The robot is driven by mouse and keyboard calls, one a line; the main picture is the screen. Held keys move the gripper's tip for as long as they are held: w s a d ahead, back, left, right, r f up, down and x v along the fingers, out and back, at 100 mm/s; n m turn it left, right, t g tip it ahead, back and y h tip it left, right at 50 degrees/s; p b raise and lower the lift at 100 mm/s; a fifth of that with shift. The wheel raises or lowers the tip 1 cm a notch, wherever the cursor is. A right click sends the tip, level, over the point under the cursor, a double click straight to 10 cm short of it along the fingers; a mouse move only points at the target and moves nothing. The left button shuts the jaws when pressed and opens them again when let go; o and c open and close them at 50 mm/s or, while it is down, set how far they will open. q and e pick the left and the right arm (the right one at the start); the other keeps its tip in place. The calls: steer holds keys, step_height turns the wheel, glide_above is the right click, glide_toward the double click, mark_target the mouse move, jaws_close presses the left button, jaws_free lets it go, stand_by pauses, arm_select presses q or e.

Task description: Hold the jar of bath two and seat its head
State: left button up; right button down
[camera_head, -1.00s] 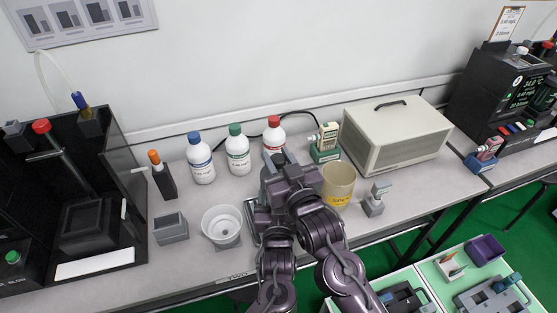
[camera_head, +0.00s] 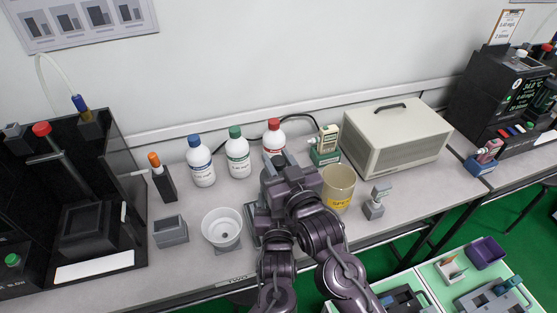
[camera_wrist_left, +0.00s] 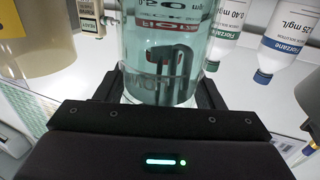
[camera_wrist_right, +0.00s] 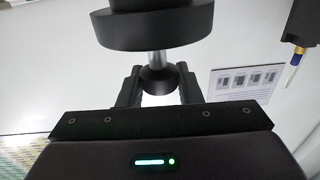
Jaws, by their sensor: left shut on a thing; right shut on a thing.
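In the right wrist view my right gripper (camera_wrist_right: 158,90) is shut on the ball knob of the dark round head (camera_wrist_right: 155,28), which has a short shiny stem and a wide disc. In the head view my right gripper (camera_head: 278,172) is above the bench and my arms hide the jar and the head. Whether the head touches the jar cannot be told.
A white cup (camera_head: 222,222) on a stand and a grey block (camera_head: 170,232) are left of my arms. A beige beaker (camera_head: 339,184) is close on the right. Blue-capped (camera_head: 201,166), green-capped (camera_head: 238,157) and red-capped (camera_head: 274,135) bottles stand behind. A beige box (camera_head: 397,138) is farther right.

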steer(key=shift+f, duration=0.5)
stand_by(0.8)
steer(key=shift+r, duration=0.2)
steer(key=shift+f, duration=0.35)
stand_by(1.3)
steer(key=shift+r, duration=0.2)
steer(key=shift+r, duration=0.15)
stand_by(0.3)
steer(key=shift+a+f, duration=0.1)
steer(key=shift+f, duration=0.15)
stand_by(1.2)
steer(key=shift+r, duration=0.25)
stand_by(1.6)
